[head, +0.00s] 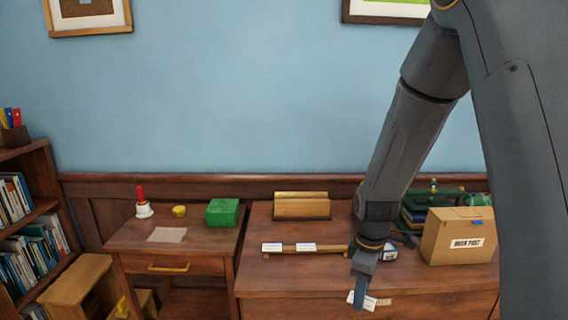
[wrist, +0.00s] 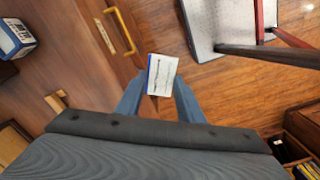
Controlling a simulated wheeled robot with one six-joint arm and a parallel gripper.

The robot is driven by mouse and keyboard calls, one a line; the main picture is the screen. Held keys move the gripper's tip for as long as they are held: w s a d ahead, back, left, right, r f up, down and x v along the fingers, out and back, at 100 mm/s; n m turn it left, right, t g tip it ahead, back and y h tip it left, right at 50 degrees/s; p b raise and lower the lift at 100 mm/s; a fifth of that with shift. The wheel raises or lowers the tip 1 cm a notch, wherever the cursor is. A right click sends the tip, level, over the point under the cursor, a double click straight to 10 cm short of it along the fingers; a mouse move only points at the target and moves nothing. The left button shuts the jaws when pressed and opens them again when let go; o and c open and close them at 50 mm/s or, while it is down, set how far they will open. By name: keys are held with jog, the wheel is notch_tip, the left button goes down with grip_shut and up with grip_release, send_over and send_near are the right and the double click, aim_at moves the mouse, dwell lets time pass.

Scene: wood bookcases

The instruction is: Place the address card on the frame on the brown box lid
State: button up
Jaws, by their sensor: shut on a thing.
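My gripper (head: 360,292) is shut on a small white card with lines of print and a blue edge, the address card (wrist: 162,74). The fingers (wrist: 158,98) hold it by one end in the wrist view. In the head view the card (head: 369,303) is low, near the front edge of the right cabinet. The brown box (head: 452,248) stands to the right on the cabinet top, with a printed label on its front.
A wooden rack (head: 325,249) with white cards lies left of my arm, with a wooden block (head: 301,205) behind. A blue and white box (head: 390,252) stands between my arm and the brown box. A green box (head: 223,212) and bell (head: 143,206) are on the left cabinet.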

notch_tip(320, 180, down, 11)
jog(key=w+m, duration=0.2)
jog(key=m, duration=1)
jog(key=shift+w+r, duration=0.15)
jog(key=shift+d, duration=0.1)
